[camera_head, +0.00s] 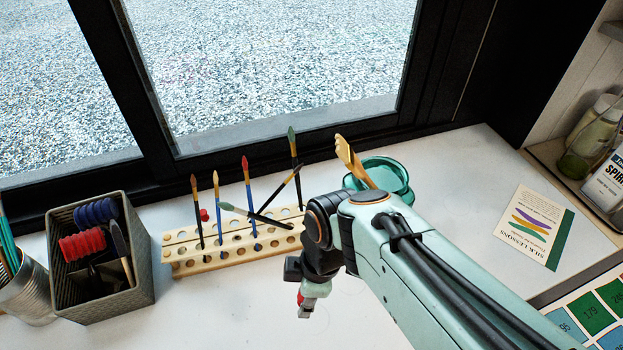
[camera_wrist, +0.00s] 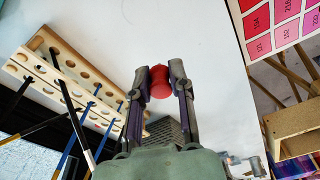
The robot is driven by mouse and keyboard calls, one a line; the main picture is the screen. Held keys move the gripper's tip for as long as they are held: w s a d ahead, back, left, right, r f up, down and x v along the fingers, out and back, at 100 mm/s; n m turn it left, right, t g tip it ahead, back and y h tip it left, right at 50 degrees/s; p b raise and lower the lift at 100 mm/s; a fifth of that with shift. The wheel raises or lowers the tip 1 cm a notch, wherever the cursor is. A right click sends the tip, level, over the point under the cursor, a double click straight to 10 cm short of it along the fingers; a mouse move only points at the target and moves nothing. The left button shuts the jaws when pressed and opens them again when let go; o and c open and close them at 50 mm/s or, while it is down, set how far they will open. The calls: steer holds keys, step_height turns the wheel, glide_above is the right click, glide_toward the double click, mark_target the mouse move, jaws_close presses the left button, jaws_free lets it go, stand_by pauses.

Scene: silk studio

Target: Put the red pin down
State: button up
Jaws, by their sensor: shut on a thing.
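My gripper (camera_head: 307,297) is low over the white table, to the right of and in front of the wooden brush rack. In the wrist view my gripper (camera_wrist: 159,82) is shut on a red pin (camera_wrist: 160,78), with one finger on each side of it. In the head view only a small red part of this pin (camera_head: 300,298) shows beside the fingers; the rest is hidden. I cannot tell whether the pin touches the table. Another small red pin-like thing (camera_head: 204,215) is at the rack, among the brushes.
The wooden rack (camera_head: 222,262) holds several paintbrushes, some leaning. A grey basket (camera_head: 137,235) with red and blue items and a tin (camera_head: 28,287) stand at the left. A green bowl (camera_head: 401,192) is behind my arm. A card (camera_head: 533,228) lies right. White table (camera_head: 225,315) before the rack is clear.

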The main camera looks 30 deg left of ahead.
steer(key=s+n, duration=0.4)
steer(key=s, duration=0.4)
glide_above(234, 311)
steer(key=d, duration=0.1)
step_height(234, 311, down, 9)
steer(key=shift+r, duration=0.1)
steer(key=shift+w+a+f, duration=0.1)
steer(key=shift+a+f, duration=0.15)
steer(key=shift+f, duration=1.7)
steer(key=shift+f, duration=0.1)
steer(key=o, duration=0.7)
steer(key=shift+o, duration=0.2)
